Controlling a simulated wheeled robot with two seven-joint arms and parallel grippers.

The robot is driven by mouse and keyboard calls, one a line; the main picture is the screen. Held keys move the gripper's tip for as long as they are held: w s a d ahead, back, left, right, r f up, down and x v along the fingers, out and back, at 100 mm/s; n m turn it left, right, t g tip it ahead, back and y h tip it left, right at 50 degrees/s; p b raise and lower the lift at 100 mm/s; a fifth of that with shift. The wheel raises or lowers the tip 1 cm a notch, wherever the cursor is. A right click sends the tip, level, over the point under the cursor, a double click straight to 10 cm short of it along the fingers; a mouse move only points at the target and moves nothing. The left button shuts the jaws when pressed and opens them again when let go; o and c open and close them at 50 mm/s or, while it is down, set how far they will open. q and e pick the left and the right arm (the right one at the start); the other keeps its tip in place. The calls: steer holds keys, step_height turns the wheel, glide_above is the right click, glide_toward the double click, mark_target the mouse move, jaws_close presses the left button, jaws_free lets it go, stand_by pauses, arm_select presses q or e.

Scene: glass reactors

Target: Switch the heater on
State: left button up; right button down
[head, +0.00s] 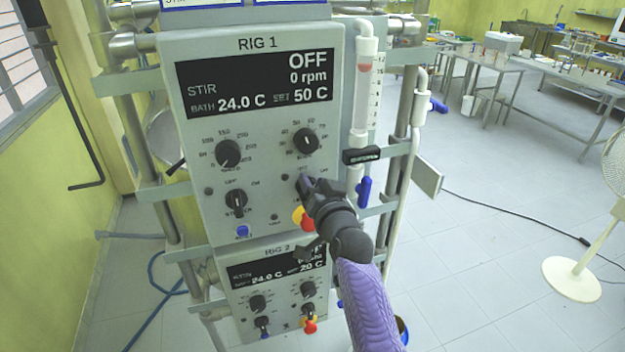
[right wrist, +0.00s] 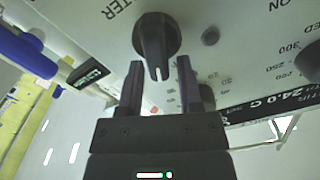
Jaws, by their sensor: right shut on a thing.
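The Rig 1 control panel (head: 270,215) faces me in the head view. Its display (head: 255,82) reads STIR OFF, 0 rpm, BATH 24.0 C, SET 50 C. My right gripper (head: 308,184) is at the lower right switch of this panel and mostly hides it. In the right wrist view the gripper (right wrist: 158,85) has one finger on each side of a black heater knob (right wrist: 156,38), shut on it. The knob's white mark points toward the gripper's palm. A label ending in "TER" is beside it. My left gripper is not in view.
Left of the gripper is another switch (head: 236,201), with two dials (head: 306,141) above. A red-and-yellow emergency button (head: 303,217) sits just below the gripper. Glass tubing with a blue tap (head: 364,190) stands close on the right. Rig 2 (head: 275,285) is below.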

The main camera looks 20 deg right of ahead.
steer(key=m, duration=0.1)
steer(key=f+m, duration=0.1)
steer(key=m, duration=0.1)
steer(key=shift+d+f+m, duration=0.1)
steer(key=shift+d+m, duration=0.1)
steer(key=shift+m, duration=0.1)
steer(key=shift+d+f+m+p, duration=0.1)
steer(key=shift+f+m+p, duration=0.1)
steer(key=shift+m, duration=0.6)
steer(key=shift+d+f+m+p, duration=0.1)
steer(key=shift+m+p, duration=0.05)
steer(key=shift+m, duration=0.65)
steer(key=shift+s, duration=0.1)
steer(key=c, duration=0.5)
jaws_free()
steer(key=shift+c, duration=0.2)
steer(key=shift+a+r, duration=0.2)
steer(key=shift+d+r, duration=0.1)
steer(key=shift+d, duration=0.1)
steer(key=shift+s, duration=0.15)
steer(key=s, duration=0.9)
steer(key=shift+s+d, duration=0.15)
steer(key=shift+s, duration=0.1)
